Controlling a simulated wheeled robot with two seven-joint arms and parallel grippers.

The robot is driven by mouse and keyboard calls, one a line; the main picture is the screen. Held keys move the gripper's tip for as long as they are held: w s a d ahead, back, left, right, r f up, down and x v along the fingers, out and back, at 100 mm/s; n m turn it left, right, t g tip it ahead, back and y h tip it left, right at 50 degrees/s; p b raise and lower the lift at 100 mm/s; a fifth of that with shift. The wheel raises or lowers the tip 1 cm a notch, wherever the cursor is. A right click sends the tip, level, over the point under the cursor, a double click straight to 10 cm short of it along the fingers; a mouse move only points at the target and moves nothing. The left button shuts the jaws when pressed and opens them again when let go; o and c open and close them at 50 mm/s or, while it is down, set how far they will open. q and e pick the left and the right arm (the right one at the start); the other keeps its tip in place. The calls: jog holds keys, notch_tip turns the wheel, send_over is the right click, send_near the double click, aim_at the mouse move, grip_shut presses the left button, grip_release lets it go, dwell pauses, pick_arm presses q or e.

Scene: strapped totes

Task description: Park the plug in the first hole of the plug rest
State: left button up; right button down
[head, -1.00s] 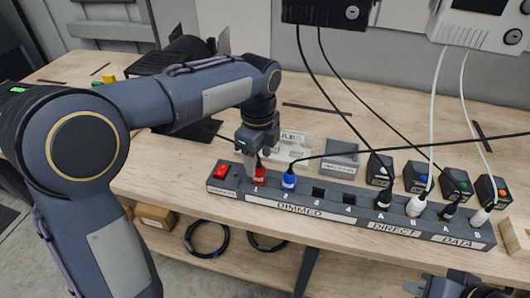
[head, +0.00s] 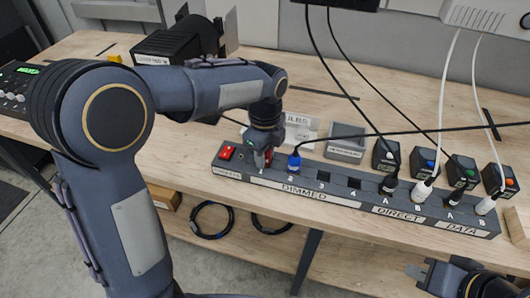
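A red plug (head: 268,156) is at socket 1 of the long grey power strip (head: 330,200). My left gripper (head: 261,159) points down over it, with its fingers beside the plug and hiding most of it. I cannot tell whether the fingers are closed on it, or whether the plug is fully seated. A blue plug (head: 294,163) stands in socket 2 just to the right. My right gripper (head: 418,279) is at the bottom right, open and empty, away from the strip. I cannot make out the plug rest with certainty.
Sockets 3 and 4 (head: 354,183) are empty. Black and white plugs (head: 423,191) fill the sockets further right, their cables rising. A grey tray (head: 346,155) and small black boxes (head: 386,156) stand behind the strip. A black cable crosses above it.

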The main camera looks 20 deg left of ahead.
pick_arm(q)
jog(key=c, duration=0.4)
jog(key=shift+r+p, duration=2.3)
jog(key=shift+r, duration=0.25)
jog(key=shift+s+f, duration=0.1)
